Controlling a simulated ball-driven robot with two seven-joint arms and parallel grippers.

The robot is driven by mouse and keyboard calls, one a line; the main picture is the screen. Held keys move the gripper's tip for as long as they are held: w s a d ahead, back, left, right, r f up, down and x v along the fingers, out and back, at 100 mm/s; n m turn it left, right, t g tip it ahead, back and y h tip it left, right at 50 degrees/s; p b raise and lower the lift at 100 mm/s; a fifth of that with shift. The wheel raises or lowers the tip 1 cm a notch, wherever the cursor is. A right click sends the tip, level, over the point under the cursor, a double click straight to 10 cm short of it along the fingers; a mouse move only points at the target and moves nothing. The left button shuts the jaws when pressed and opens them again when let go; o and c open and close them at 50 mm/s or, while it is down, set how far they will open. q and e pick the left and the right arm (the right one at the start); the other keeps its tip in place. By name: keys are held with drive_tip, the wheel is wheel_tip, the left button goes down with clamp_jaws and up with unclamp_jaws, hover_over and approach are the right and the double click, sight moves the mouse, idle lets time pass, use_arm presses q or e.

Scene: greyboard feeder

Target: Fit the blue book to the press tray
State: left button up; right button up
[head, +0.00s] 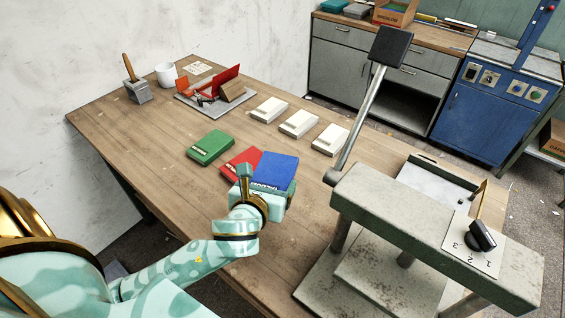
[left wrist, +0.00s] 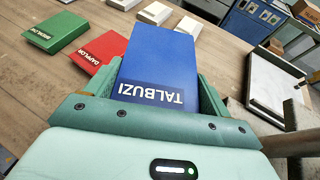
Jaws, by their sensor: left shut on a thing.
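The blue book (head: 275,170) is held at its near end by my left gripper (head: 266,194), over the table beside the red book. In the left wrist view the blue book (left wrist: 160,65), lettered TALBUZI, lies between the two fingers of my left gripper (left wrist: 157,92), which is shut on it. The press (head: 420,220) stands at the right with its lever raised. A grey tray (head: 443,176) with a raised rim lies behind the press beam; it also shows in the left wrist view (left wrist: 275,85). My right gripper is not in view.
A green book (head: 210,147) and a red book (head: 238,161) lie left of the blue one. Several white blocks (head: 299,123) lie behind. A red-and-orange device (head: 215,90), a white cup (head: 166,74) and a brush in a pot (head: 137,90) stand at the far left. The front-left tabletop is clear.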

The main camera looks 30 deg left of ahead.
sight(279, 171)
use_arm(q)
drive_tip(key=b+x, duration=0.1)
drive_tip(key=x, duration=0.4)
drive_tip(key=b+x, duration=0.1)
drive_tip(key=x, duration=0.2)
drive_tip(key=shift+f+b, duration=0.35)
drive_tip(key=shift+f, duration=0.1)
drive_tip(key=w+f+b, duration=0.1)
drive_tip(key=w+f, duration=0.1)
drive_tip(key=w+f+b, duration=0.1)
drive_tip(key=w+f, duration=0.1)
drive_tip(key=shift+a+f, duration=0.2)
drive_tip(key=shift+w+a+f+b, duration=0.15)
drive_tip(key=shift+w+f+b, duration=0.15)
drive_tip(key=shift+b, duration=0.15)
drive_tip(key=f, duration=0.1)
drive_tip(key=f+b, duration=0.2)
drive_tip(key=f, duration=0.1)
drive_tip(key=shift+w, duration=0.3)
drive_tip(key=shift+r, duration=0.2)
drive_tip(key=o, duration=1.1)
drive_tip(key=shift+f, duration=0.15)
drive_tip(key=shift+c, duration=0.2)
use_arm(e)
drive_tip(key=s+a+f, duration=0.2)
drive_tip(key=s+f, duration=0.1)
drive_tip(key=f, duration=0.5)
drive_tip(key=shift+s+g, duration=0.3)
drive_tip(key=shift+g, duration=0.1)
